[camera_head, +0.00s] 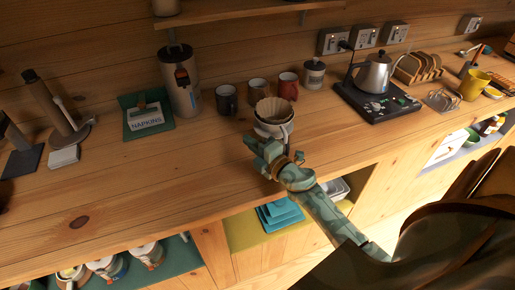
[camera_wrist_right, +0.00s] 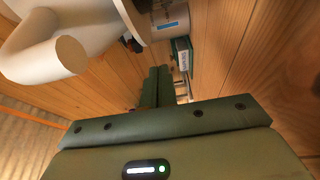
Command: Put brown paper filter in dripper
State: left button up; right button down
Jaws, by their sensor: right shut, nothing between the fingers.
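The brown paper filter (camera_head: 274,107), pale tan and fluted, sits in the top of the white dripper (camera_head: 272,128) on the wooden counter. It looks upright, with its rim above the dripper's rim. My right gripper (camera_head: 257,149) is just in front of the dripper, on its near left side, shut and empty. In the right wrist view the white dripper (camera_wrist_right: 75,25) and its handle are large at the upper left, close beside my right gripper's fingers (camera_wrist_right: 160,88). The filter cannot be made out there. My left gripper is not in view.
Several mugs, including a red mug (camera_head: 288,86), stand behind the dripper. A kettle (camera_head: 373,72) stands on a black scale (camera_head: 375,100) to the right. The counter's front left is clear.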

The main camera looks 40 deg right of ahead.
jog(key=shift+s+d, duration=0.25)
jog(key=shift+d, duration=0.45)
jog(key=shift+s+d, duration=0.2)
jog(key=shift+d, duration=0.5)
jog(key=shift+d, duration=0.15)
jog(key=shift+s+d+f, duration=0.1)
jog(key=shift+s+d, duration=0.05)
jog(key=shift+d, duration=0.4)
jog(key=shift+s+d, duration=0.15)
jog(key=shift+d, duration=0.35)
jog(key=shift+a, duration=0.1)
